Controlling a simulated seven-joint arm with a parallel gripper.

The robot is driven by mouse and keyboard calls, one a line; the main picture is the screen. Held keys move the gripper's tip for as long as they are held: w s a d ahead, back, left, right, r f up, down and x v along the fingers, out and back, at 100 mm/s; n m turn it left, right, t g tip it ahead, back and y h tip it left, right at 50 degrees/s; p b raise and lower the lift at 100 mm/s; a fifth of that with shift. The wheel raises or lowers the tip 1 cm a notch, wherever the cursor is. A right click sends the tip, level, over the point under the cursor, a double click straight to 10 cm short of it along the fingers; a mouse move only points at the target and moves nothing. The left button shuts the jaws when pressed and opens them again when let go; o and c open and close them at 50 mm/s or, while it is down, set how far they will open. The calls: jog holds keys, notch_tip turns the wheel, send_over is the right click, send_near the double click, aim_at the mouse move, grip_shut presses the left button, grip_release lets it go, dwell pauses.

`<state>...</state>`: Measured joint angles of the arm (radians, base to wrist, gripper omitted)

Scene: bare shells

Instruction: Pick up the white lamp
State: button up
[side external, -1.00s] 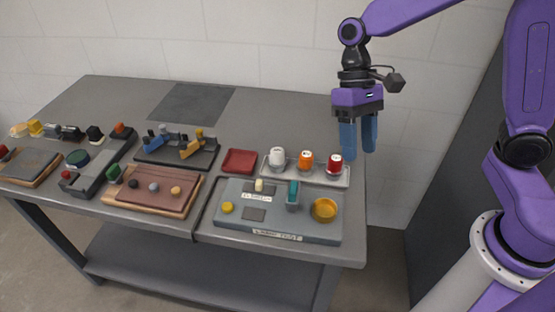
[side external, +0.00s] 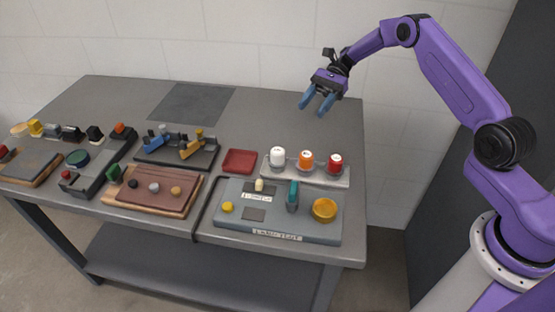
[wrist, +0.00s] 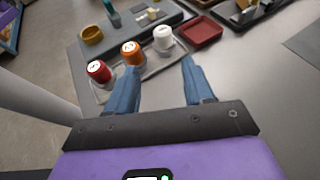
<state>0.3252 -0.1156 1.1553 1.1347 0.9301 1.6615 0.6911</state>
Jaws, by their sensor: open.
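The white lamp (side external: 277,155) is a small white domed piece at the left end of a light grey tray (side external: 341,182), left of an orange one (side external: 305,159) and a red one (side external: 335,163). It also shows in the wrist view (wrist: 163,38), beyond my fingertips and between their lines. My gripper (side external: 314,104) has blue fingers, spread open and empty, above the table's back right part. It is behind and above the tray, apart from the lamp. In the wrist view, my fingers (wrist: 160,72) point toward the tray.
A red square dish (side external: 239,161) lies just left of the tray. A grey-blue panel (side external: 283,228) with a teal lever (side external: 292,195) and a yellow round bowl (side external: 324,209) lies in front. Several boards with small parts fill the left. The table's back middle is clear.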

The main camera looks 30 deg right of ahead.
send_near(278, 150)
jog(key=x, duration=0.4)
jog(key=shift+s+f, duration=0.2)
jog(key=shift+f, duration=0.25)
jog(key=shift+x, duration=3)
jog(key=shift+w+r, duration=0.1)
jog(key=shift+w, duration=0.1)
jog(key=c, duration=0.8)
